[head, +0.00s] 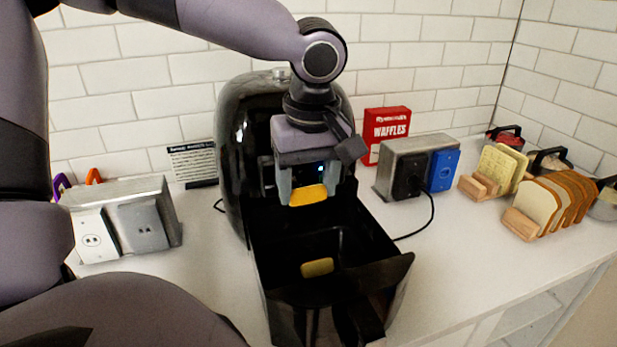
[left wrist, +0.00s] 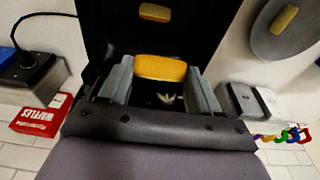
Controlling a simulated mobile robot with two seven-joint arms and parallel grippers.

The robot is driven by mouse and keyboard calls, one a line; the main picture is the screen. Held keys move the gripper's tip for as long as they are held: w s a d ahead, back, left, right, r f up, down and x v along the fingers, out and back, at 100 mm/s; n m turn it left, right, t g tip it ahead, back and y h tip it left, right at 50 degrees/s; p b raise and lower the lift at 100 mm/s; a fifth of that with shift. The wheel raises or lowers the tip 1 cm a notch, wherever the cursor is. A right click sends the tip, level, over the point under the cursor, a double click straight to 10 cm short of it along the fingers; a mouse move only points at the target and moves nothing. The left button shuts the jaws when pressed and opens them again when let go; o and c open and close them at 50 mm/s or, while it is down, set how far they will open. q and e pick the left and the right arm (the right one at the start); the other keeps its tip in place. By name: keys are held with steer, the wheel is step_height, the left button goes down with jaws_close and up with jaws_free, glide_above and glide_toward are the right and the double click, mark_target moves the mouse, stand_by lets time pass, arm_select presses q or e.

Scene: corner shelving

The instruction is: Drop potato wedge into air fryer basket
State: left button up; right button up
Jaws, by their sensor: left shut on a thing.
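A yellow potato wedge (head: 308,195) is held between the fingers of my left gripper (head: 308,190). The held wedge also shows in the left wrist view (left wrist: 160,67), with a finger at each end. The black air fryer (head: 235,150) has its basket (head: 385,262) pulled out toward me. The gripper and wedge are above the basket's rear part, pointing down. A second wedge (head: 317,267) lies inside the basket and also shows in the left wrist view (left wrist: 155,12). My right gripper is in neither view.
In the left wrist view, another wedge (left wrist: 283,18) lies on a grey round surface (left wrist: 262,42) beside the fryer. A red waffles box (head: 388,132), a metal outlet box (head: 400,160) and bread slices (head: 540,205) stand to the right. Another outlet box (head: 125,215) stands left.

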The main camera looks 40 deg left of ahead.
mark_target(308, 192)
arm_select(q)
steer(key=shift+f+b, duration=1.65)
steer(key=shift+f, duration=0.45)
steer(key=shift+r, duration=0.1)
steer(key=o, duration=1.1)
steer(key=shift+s+d+r+p, duration=0.1)
steer(key=shift+d+r+p, duration=0.15)
steer(key=shift+r, duration=1.55)
steer(key=shift+s+d+r+p, duration=0.1)
steer(key=shift+d+r, duration=0.1)
steer(key=shift+r, duration=1.55)
